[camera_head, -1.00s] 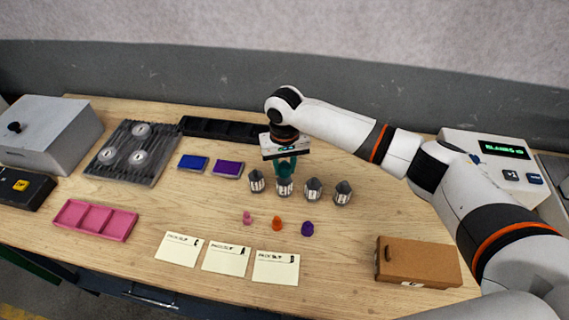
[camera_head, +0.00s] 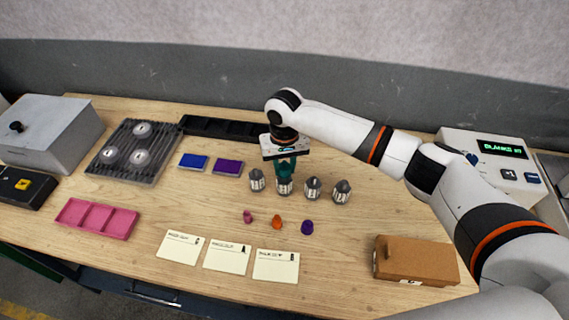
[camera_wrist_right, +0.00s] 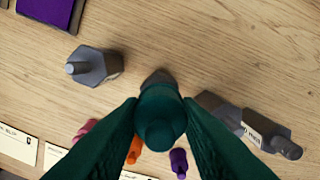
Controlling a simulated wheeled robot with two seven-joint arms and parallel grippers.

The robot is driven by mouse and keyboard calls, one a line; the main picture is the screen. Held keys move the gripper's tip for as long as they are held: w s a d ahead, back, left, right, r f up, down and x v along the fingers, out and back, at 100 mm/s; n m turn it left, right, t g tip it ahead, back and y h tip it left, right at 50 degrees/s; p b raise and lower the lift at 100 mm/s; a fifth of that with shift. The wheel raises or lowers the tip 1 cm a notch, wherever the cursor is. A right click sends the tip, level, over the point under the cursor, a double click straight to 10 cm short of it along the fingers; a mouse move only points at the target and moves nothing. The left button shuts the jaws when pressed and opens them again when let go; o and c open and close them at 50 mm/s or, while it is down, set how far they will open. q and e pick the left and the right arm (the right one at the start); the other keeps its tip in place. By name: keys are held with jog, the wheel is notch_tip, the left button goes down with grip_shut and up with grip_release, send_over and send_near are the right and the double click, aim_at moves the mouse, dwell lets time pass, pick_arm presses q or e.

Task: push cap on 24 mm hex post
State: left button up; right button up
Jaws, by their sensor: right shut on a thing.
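My right gripper (camera_head: 286,166) points down over the second hex post from the left (camera_head: 284,187). In the right wrist view its teal fingers (camera_wrist_right: 160,125) are shut on a round teal cap (camera_wrist_right: 160,112), with the grey post (camera_wrist_right: 158,78) showing behind it. The cap is at or just above the post's top; I cannot tell whether it is seated. Other grey hex posts stand upright beside it: one to the left (camera_head: 257,180) and two to the right (camera_head: 312,188) (camera_head: 342,191). My left gripper is out of view.
Pink (camera_head: 248,216), orange (camera_head: 277,224) and purple (camera_head: 307,227) caps lie in front of the posts. Pack slips (camera_head: 226,262) lie nearer the front edge. A brown box (camera_head: 420,262) is at right, a pink tray (camera_head: 97,218) at left. Blue (camera_head: 193,161) and purple (camera_head: 228,167) pads lie behind.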

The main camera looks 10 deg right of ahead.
jog(key=shift+f+p, duration=0.3)
jog(key=shift+f, duration=0.1)
dwell(0.4)
jog(key=o, duration=1.5)
jog(key=shift+r+p, duration=2.55)
jog(key=shift+p, duration=0.35)
